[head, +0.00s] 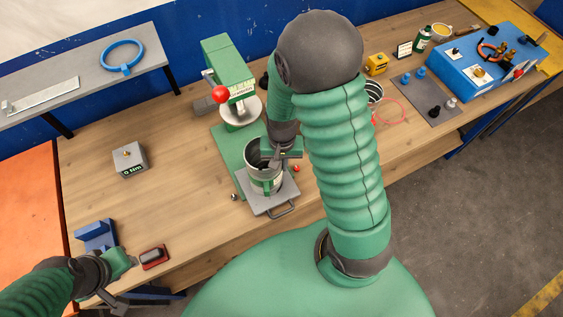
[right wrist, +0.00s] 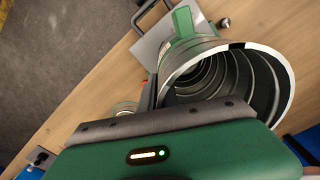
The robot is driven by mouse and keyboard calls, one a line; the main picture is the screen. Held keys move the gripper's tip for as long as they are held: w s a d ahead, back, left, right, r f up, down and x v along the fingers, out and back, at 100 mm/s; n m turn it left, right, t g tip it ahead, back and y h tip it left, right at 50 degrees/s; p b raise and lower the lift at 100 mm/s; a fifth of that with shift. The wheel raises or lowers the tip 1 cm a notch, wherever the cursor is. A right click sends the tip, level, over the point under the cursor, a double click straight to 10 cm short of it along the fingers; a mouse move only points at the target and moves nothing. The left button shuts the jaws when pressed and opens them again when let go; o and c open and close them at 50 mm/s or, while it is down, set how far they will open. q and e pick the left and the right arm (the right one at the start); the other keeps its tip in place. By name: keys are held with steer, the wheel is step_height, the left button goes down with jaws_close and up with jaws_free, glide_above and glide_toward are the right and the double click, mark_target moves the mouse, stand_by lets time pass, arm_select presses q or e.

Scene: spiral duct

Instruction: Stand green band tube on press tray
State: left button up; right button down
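The green band tube (head: 251,152) is a grey metal spiral duct piece with a green band low on its side. It looks upright over the grey press tray (head: 285,194), its lower end at the tray; I cannot tell if it fully rests there. My right gripper (head: 277,158) is at the tube's right rim and appears shut on its wall. In the right wrist view the tube (right wrist: 280,75) shows its open, ribbed mouth, with the tray (right wrist: 150,45) beyond; the fingertips are mostly hidden. My left gripper (head: 130,262) is low at the left, its fingers unclear.
A green press (head: 228,62) with a red-knobbed lever stands behind the tray. A grey block (head: 130,160), a blue holder (head: 96,235) and a red-black item (head: 154,256) lie left. Another ribbed tube (head: 375,91) is partly behind my right arm.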

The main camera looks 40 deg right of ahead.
steer(key=shift+f, duration=0.25)
steer(key=c, duration=2.1)
jaws_free()
steer(key=shift+f, duration=0.1)
steer(key=o, duration=0.6)
steer(key=shift+c, duration=0.2)
step_height(320, 180, up, 16)
steer(key=shift+r+b, duration=0.25)
steer(key=shift+b, duration=0.2)
steer(key=shift+w+r, duration=0.1)
steer(key=shift+r, duration=0.1)
